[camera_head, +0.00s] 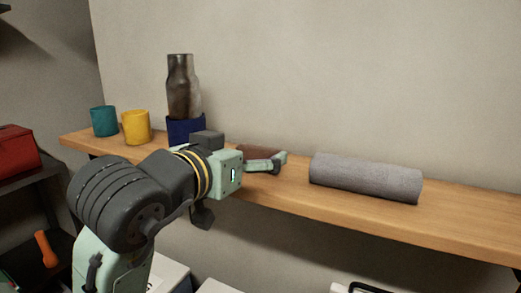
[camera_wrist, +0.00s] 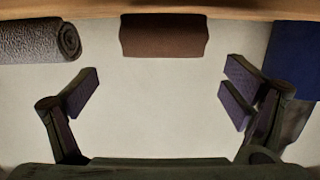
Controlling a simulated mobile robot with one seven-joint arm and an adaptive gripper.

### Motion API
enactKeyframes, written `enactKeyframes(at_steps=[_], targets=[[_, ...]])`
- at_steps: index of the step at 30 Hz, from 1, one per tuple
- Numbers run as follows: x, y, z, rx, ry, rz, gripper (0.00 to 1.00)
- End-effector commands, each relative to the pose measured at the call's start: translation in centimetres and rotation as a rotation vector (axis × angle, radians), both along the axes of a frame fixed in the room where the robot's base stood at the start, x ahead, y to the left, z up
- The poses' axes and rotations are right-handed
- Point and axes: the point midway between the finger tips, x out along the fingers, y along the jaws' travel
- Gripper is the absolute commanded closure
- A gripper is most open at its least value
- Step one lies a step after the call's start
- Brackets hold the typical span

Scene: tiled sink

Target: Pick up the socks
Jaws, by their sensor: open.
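A brown bundle (camera_head: 259,151), likely the socks, lies on the wooden shelf, partly hidden behind my gripper in the head view. In the wrist view the brown bundle (camera_wrist: 164,36) is at the top middle, against the shelf edge, and the picture looks upside down. My gripper (camera_head: 268,163) is over the shelf in front of the bundle. In the wrist view my gripper (camera_wrist: 161,86) has its fingers spread wide and nothing between the tips. The bundle lies beyond the tips, roughly centred between them.
A grey rolled towel (camera_head: 366,178) lies right of the bundle on the wooden shelf (camera_head: 460,222). A dark blue pot (camera_head: 185,130) and a brown glass vase (camera_head: 181,90) stand left of it. Yellow (camera_head: 136,127) and teal (camera_head: 104,121) cups are farther left. The wall is close behind.

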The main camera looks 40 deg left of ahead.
Motion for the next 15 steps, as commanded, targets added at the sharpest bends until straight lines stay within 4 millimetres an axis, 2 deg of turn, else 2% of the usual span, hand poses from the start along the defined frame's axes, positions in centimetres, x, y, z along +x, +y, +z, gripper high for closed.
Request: enactKeyframes(at_steps=[5, 10, 15], targets=[[1.2, 0.4, -0.3, -0.002, 0.0, 0.0, 0.06], [3.4, 1.1, -1.5, -0.003, 0.0, 0.001, 0.06], [5.2, 1.5, -1.7, 0.0, -0.002, 0.0, 0.06]])
